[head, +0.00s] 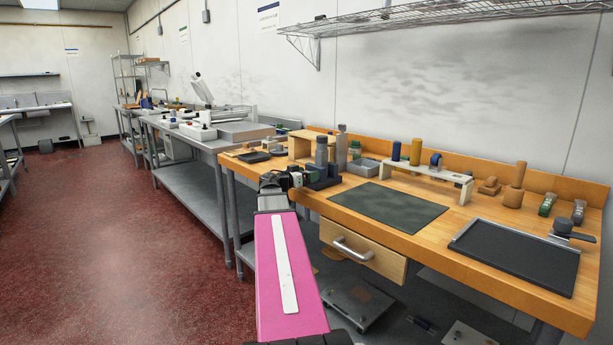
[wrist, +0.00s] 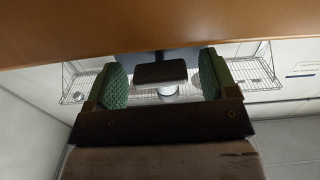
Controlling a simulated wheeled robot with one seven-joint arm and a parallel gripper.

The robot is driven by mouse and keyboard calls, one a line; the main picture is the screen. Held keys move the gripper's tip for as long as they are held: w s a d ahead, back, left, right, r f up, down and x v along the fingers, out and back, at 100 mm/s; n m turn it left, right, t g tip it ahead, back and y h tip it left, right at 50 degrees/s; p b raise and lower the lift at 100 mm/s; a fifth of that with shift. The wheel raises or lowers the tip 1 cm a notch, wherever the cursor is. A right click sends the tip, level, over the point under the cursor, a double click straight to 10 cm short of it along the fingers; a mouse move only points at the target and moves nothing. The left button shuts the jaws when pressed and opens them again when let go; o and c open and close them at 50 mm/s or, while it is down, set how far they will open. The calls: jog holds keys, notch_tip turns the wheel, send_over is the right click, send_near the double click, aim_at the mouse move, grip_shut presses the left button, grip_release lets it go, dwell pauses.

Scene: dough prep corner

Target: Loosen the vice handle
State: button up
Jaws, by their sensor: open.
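The vice (head: 323,177) is a dark blue-grey block at the left front edge of the wooden bench, in the head view. My gripper (head: 288,180) is at the bench edge, just left of the vice, and hides its near side. In the wrist view my gripper (wrist: 162,79) is open, with two green pads apart. A dark bar-like piece (wrist: 160,72), probably the vice handle, shows between the pads, with gaps on both sides. I cannot tell how deep it sits between them.
The wooden bench (head: 420,222) holds a dark mat (head: 388,206), a black tray (head: 515,255), a small rack (head: 420,174) and wooden tools. A drawer (head: 362,249) with a metal handle is below. A grey metal table (head: 190,140) stands behind left. Red floor (head: 120,240) is clear at left.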

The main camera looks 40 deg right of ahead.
jog(key=c, duration=0.9)
jog(key=shift+c, duration=0.2)
jog(key=shift+n, duration=0.8)
jog(key=o, duration=0.9)
jog(key=shift+o, duration=0.2)
